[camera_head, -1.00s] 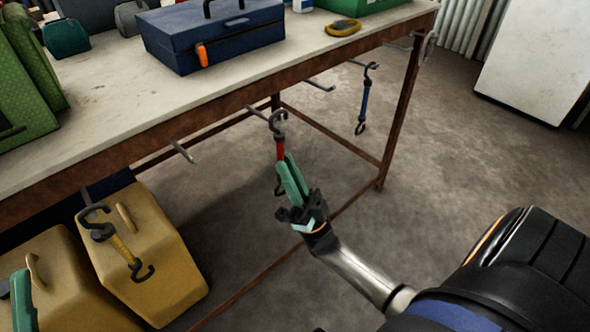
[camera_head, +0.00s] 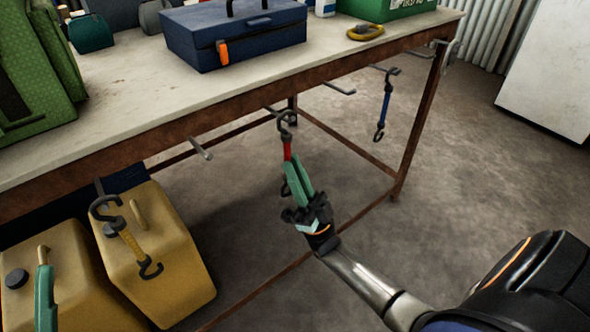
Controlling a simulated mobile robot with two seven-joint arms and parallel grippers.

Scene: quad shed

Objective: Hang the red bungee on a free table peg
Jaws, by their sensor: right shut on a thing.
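The red bungee (camera_head: 287,152) hangs upright below the table's front edge, with dark hooks at both ends. My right gripper (camera_head: 296,168), with green fingers, is shut on it; the fingers partly hide its lower part. The upper hook (camera_head: 286,120) overlaps the end of a table peg (camera_head: 270,110); I cannot tell whether it rests on the peg. Bare pegs show to the left (camera_head: 202,149) and right (camera_head: 340,91). A blue bungee (camera_head: 386,104) and a yellow bungee (camera_head: 132,245) hang from the table. A green finger of my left gripper (camera_head: 45,298) shows at lower left; its opening is unclear.
The table (camera_head: 110,95) carries a blue toolbox (camera_head: 235,40), a green bag (camera_head: 35,80) and a yellow tape-like item (camera_head: 366,33). Yellow canisters (camera_head: 165,275) stand at lower left. A rusty table leg (camera_head: 415,130) stands right of the bungees.

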